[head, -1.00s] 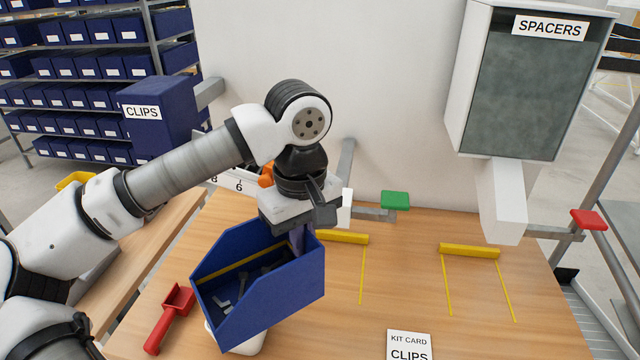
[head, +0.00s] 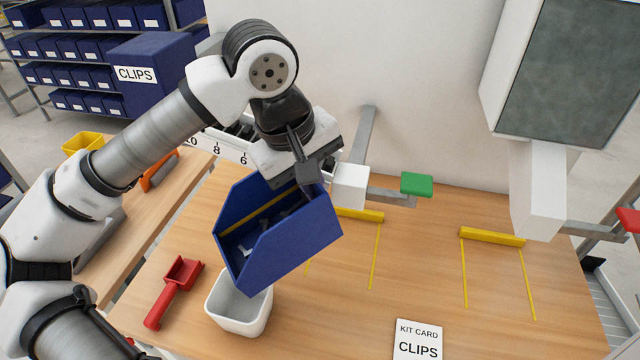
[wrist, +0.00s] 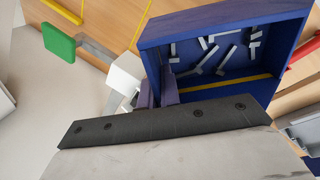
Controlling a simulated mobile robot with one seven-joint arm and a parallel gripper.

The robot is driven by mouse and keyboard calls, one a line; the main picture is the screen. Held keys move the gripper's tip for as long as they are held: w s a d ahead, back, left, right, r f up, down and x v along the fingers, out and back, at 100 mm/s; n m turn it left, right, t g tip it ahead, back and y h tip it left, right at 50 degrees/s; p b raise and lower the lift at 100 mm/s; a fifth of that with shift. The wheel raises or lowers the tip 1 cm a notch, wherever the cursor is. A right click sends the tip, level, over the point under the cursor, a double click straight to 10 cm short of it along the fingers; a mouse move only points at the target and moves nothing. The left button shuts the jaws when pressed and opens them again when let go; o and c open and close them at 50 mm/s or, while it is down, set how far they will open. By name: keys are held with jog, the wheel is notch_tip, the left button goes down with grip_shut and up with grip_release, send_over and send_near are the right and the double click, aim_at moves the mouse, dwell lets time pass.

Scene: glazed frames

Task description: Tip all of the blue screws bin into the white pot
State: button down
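The blue bin (head: 295,252) is held in the air, tilted with its open front toward the lower left, above and behind the white pot. Several grey metal pieces lie inside it, seen also in the wrist view, where the bin (wrist: 295,50) fills the upper right. My gripper (head: 308,180) is shut on the bin's back wall; its fingertips are partly hidden. The white pot (head: 240,312) stands upright on the bench; its visible inside looks empty, and the bin covers part of its far rim.
A red scoop (head: 172,292) lies left of the pot. A kit card reading CLIPS (head: 418,341) is at the front. A green paddle (head: 416,184) and a white chute (head: 350,187) stand behind the bin. The bench (head: 340,310) right of the pot is clear.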

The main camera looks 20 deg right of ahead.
aim_at(246, 190)
jog(key=shift+s+a+r+h, duration=0.1)
jog(key=shift+a+r+h, duration=0.7)
jog(key=shift+h, duration=0.4)
jog(key=shift+a+f+h+b, duration=0.1)
jog(key=shift+a+h+b, duration=0.05)
jog(key=shift+h+b, duration=0.2)
jog(key=shift+s+a+r+t+h+b, duration=0.3)
jog(key=shift+a+h+b, duration=0.85)
jog(key=shift+b, duration=0.55)
jog(key=shift+s+a+r+t+h+b, duration=0.15)
jog(key=shift+a+r+h+b, duration=0.2)
jog(key=shift+a+h+b, duration=0.9)
jog(key=shift+s+a+r+t+h+b, duration=0.3)
jog(key=shift+a+h+b, duration=0.35)
jog(key=shift+a+b, duration=1.15)
jog(key=shift+w+d+b, duration=0.1)
jog(key=shift+d+b, duration=0.2)
jog(key=shift+d, duration=0.05)
jog(key=shift+w, duration=0.1)
